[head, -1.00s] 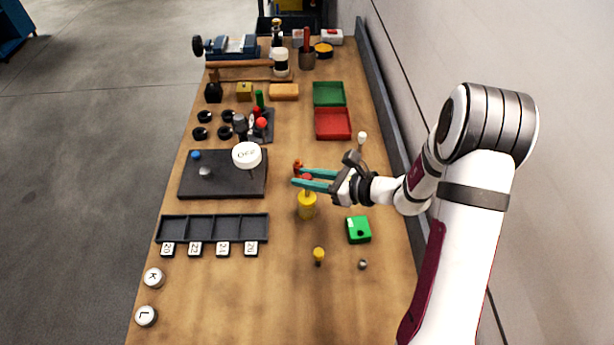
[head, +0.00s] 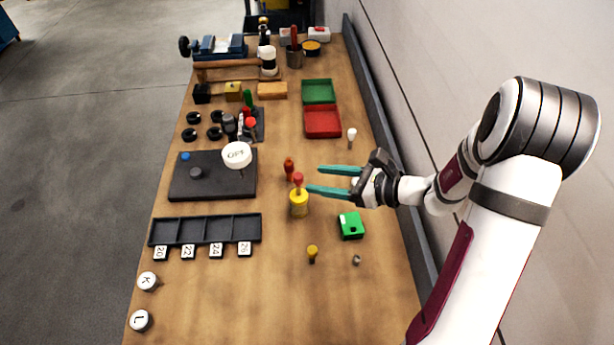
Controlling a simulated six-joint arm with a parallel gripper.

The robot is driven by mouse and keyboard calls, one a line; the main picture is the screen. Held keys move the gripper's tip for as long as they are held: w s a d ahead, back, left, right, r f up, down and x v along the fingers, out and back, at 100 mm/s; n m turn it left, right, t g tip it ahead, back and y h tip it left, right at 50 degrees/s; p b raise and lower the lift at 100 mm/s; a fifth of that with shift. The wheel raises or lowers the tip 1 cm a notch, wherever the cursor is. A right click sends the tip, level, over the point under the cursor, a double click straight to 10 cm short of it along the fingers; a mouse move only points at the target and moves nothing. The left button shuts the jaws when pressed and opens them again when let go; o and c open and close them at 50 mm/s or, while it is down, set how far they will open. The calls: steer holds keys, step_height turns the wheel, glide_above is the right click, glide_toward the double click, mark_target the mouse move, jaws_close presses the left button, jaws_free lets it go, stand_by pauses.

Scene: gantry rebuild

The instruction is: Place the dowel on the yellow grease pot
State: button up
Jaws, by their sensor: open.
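A slim red-topped peg, which looks like the dowel (head: 298,181), stands roughly upright on the yellow grease pot (head: 299,206). The pot stands on the bench near the middle. My gripper (head: 314,179) is open and empty just right of the peg, its teal fingers pointing left. The lower fingertip is close to the peg; I cannot tell whether they touch. A second red peg-like piece (head: 289,168) stands on the bench just behind the pot.
A green box (head: 351,225) sits right of the pot, with a small yellow-topped piece (head: 312,252) in front. A dark plate (head: 212,177) and a compartment tray (head: 205,229) lie left. Red (head: 322,121) and green (head: 318,91) trays lie behind. The front bench is mostly clear.

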steer(key=s+a+r+n+g+h, duration=0.2)
steer(key=s+a+r+n+g, duration=0.15)
steer(key=s+n, duration=0.4)
steer(key=s+a+r+n+g+h, duration=0.1)
steer(key=s+a+r+n+g, duration=0.3)
steer(key=s, duration=0.6)
steer(key=s+d+n+h, duration=0.6)
steer(key=s+d+n, duration=0.1)
steer(key=s, duration=0.2)
steer(key=shift+s+h, duration=0.2)
steer(key=shift+h, duration=0.1)
